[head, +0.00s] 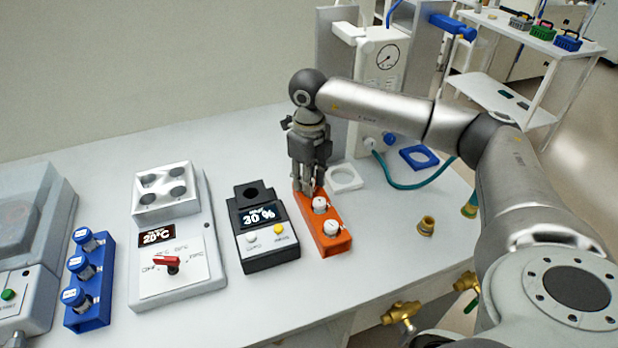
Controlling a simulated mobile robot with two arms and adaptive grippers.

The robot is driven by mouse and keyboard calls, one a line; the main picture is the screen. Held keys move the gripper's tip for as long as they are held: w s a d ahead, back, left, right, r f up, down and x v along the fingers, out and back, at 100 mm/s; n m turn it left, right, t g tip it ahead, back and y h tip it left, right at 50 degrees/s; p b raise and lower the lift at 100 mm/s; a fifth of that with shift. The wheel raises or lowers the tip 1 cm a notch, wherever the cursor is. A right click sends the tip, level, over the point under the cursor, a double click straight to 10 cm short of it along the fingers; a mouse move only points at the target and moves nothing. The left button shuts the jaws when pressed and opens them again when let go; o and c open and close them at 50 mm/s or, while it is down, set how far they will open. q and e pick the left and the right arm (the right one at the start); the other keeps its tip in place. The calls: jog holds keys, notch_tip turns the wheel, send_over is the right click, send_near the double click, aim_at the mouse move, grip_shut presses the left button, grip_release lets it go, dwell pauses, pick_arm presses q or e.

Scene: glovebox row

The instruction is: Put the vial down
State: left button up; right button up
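An orange rack (337,244) stands on the white bench, right of centre. Two white-capped vials stand upright in it, a middle one (319,204) and a near one (332,229). My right gripper (308,188) points straight down over the far end of this rack. Its fingers reach down to about rack height, just behind the middle vial. They hide the far end of the rack, and I cannot see whether a vial is between them. My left gripper is not in view.
Left of the rack stand a black device reading 30 % (262,262), a grey heater with a red knob (185,287) and a blue rack of capped vials (98,312). A white ring holder (346,180) lies close right of the gripper. A small brass-coloured fitting (426,226) stands farther right.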

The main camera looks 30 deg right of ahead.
jog(key=shift+o, duration=0.9)
jog(key=shift+r, duration=0.1)
notch_tip(320, 180, up, 12)
jog(key=b, duration=0.1)
jog(key=shift+b, duration=0.4)
